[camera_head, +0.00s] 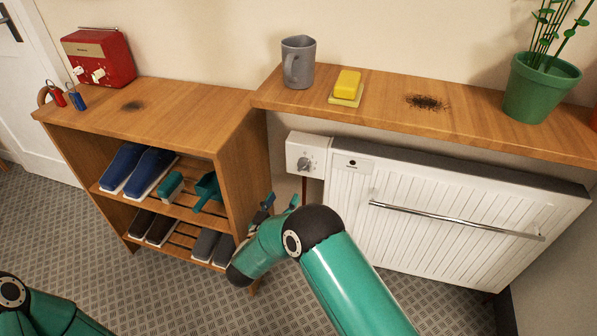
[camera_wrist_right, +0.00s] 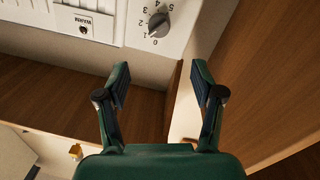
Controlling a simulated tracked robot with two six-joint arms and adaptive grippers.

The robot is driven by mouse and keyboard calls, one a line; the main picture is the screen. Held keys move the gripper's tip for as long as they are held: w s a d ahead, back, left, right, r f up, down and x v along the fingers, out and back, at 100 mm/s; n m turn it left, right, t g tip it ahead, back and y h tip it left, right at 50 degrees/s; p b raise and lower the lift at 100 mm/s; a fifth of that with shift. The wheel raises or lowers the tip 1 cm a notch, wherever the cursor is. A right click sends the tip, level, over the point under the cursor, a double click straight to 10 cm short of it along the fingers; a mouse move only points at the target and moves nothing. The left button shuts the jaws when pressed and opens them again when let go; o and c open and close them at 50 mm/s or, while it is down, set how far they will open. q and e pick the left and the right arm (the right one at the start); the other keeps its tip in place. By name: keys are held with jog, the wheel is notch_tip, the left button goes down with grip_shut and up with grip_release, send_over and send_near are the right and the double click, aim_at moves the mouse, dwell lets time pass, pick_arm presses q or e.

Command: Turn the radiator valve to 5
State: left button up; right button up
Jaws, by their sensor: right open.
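The radiator valve is a grey knob (camera_head: 306,163) on a white box at the radiator's left end. In the right wrist view the knob (camera_wrist_right: 158,25) shows upside down, ringed by the numbers 0 to 5. A pale mark on it seems to lie on the low-number side, near 0 and 1; I cannot read it exactly. My right gripper (camera_head: 281,203) is below the valve box in the head view. In the wrist view its fingers (camera_wrist_right: 160,75) are apart and empty, with the knob beyond them, not touched. My left arm shows at the lower left; its gripper is out of frame.
The white radiator (camera_head: 440,215) has a chrome rail (camera_head: 455,222). A wooden shelf (camera_head: 385,97) above it holds a grey mug (camera_head: 298,62), a yellow sponge (camera_head: 347,85) and a green plant pot (camera_head: 540,88). A shoe rack (camera_head: 180,115) with a red radio (camera_head: 99,57) stands left.

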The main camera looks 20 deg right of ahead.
aim_at(301, 167)
jog(key=b+x, duration=0.1)
jog(key=x, duration=1.3)
jog(key=shift+f, duration=0.1)
jog(key=c, duration=1)
jog(key=shift+a, duration=0.35)
jog(key=shift+c, duration=0.7)
jog(key=shift+d, duration=0.2)
jog(key=shift+b, duration=0.3)
